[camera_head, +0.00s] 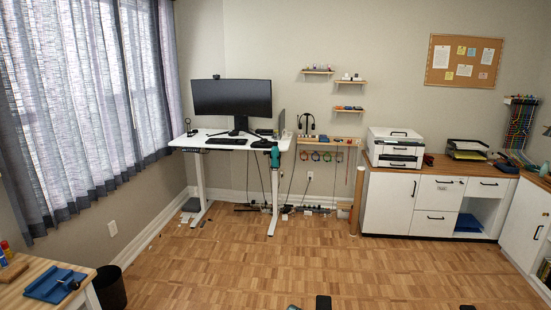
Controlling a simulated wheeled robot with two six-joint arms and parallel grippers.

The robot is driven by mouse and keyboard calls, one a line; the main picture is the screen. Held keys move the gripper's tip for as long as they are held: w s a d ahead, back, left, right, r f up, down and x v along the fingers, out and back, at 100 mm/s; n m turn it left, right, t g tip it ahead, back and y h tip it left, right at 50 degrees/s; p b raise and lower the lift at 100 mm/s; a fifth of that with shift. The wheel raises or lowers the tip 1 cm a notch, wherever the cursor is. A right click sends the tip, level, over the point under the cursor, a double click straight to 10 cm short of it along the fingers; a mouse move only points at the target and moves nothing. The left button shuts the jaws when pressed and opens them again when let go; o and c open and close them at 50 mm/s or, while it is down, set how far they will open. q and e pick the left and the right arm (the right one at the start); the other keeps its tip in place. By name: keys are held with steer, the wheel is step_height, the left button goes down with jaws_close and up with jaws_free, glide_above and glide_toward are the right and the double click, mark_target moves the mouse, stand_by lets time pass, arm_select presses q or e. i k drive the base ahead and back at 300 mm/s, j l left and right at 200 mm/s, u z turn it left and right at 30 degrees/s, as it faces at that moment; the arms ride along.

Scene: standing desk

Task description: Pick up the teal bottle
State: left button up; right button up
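A small teal object that looks like the teal bottle (275,157) is at the right front corner of the white standing desk (219,136), across the room. It stands roughly upright and overlaps the desk's front edge. I cannot tell whether it hangs there or sits in a holder. Neither gripper can be made out. Only a few small dark parts, likely mine, show at the bottom edge, far from the bottle.
The desk carries a monitor (232,97) and keyboard (226,142). Cables and a power strip lie beneath. A cabinet (436,203) with a printer (396,145) stands right. A wooden table (83,292) and black bin (110,288) are at lower left. The wooden floor (300,261) between is clear.

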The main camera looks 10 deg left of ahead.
mark_target(274, 149)
steer(key=i+j, duration=0.1)
steer(key=j, duration=0.2)
steer(key=i+j, duration=0.1)
steer(key=j, duration=0.2)
steer(key=i+j, duration=0.45)
steer(key=j, duration=0.15)
steer(key=i+j, duration=0.45)
steer(key=j, duration=0.2)
steer(key=i+j, duration=0.1)
steer(key=i, duration=0.75)
steer(key=i+j, duration=0.1)
steer(key=i, duration=0.75)
steer(key=i+l, duration=0.5)
steer(key=i, duration=0.2)
steer(key=i+l+u, duration=0.1)
steer(key=i+l, duration=0.45)
steer(key=i, duration=0.2)
steer(key=i+l, duration=0.3)
steer(key=l, duration=0.2)
